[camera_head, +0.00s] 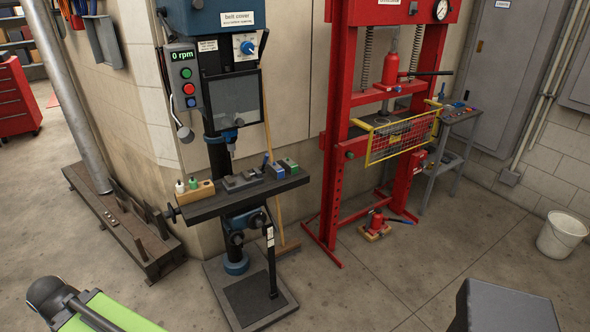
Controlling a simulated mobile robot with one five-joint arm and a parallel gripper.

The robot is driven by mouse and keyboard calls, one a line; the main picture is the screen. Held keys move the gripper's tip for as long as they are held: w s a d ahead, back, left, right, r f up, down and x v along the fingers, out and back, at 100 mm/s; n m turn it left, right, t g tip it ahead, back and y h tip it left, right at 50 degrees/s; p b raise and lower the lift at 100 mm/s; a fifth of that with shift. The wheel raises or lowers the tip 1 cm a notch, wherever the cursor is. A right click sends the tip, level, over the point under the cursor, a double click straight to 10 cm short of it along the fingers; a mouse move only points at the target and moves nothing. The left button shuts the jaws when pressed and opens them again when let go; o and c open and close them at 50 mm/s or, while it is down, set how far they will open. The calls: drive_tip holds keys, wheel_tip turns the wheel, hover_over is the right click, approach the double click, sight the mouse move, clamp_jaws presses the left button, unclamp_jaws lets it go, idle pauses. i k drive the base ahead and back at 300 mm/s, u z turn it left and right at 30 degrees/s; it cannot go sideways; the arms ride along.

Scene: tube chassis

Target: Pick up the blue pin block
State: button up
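A small grey block with a blue face (276,171), which looks like the blue pin block, sits on the right part of the dark drill press table (215,205). A similar block with a green top (289,165) stands close on its right. A thin dark blue upright piece (265,161) shows just behind and left of the blue-faced block. Any pins are too small to make out. My gripper is not in view.
A grey vise-like piece (240,181) and a wooden holder with small bottles (195,191) share the drill table. The drill chuck (231,140) hangs above. A red press (335,150) stands at right. A dark box-like shape (503,308) fills the lower right; floor between is open.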

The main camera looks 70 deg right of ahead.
sight(278, 171)
drive_tip(key=z, duration=0.75)
drive_tip(key=i, duration=1)
drive_tip(key=z, duration=0.55)
